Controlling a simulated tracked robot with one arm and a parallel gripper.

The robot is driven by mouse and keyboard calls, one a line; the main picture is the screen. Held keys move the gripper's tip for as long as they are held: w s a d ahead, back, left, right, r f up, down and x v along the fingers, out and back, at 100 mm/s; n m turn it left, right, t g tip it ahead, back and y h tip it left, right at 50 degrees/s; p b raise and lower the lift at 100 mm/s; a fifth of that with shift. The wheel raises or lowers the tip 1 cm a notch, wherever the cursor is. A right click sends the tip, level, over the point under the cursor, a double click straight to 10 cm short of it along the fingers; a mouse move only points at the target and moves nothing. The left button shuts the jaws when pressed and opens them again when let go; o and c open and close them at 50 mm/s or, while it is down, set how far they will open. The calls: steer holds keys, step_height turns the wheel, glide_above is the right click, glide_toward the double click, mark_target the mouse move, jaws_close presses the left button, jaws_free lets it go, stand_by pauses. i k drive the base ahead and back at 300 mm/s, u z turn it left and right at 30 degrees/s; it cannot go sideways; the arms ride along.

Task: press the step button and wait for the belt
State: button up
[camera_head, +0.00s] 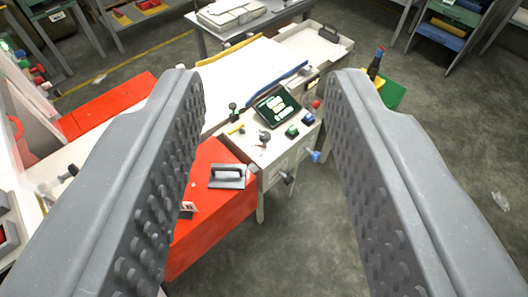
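My gripper (266,85) is open and empty, its two grey studded fingers wide apart at left and right. Between them, farther off, stands a white control console (270,150) with a tilted dark screen (277,106). On its top are a green button (292,132), a blue button (309,119) and a red knob (316,104). I cannot read any label, so which one is the step button is unclear. Behind the console runs a pale flat surface (240,75) between a yellow and a blue rail, which looks like the belt. The left finger hides part of its left side.
A red panel (215,215) with a grey-handled plate (228,176) lies left of the console. A black lever (265,137) stands on the console. A dark bottle (375,63) and a green bin (392,94) are at right. Grey floor (450,150) is open at right.

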mark_target(292, 130)
steer(key=z, duration=0.1)
steer(key=i, duration=0.8)
steer(key=u, duration=1.5)
steer(key=k, duration=1.3)
steer(key=z, duration=1.05)
steer(key=i, duration=1)
steer(key=u, duration=0.05)
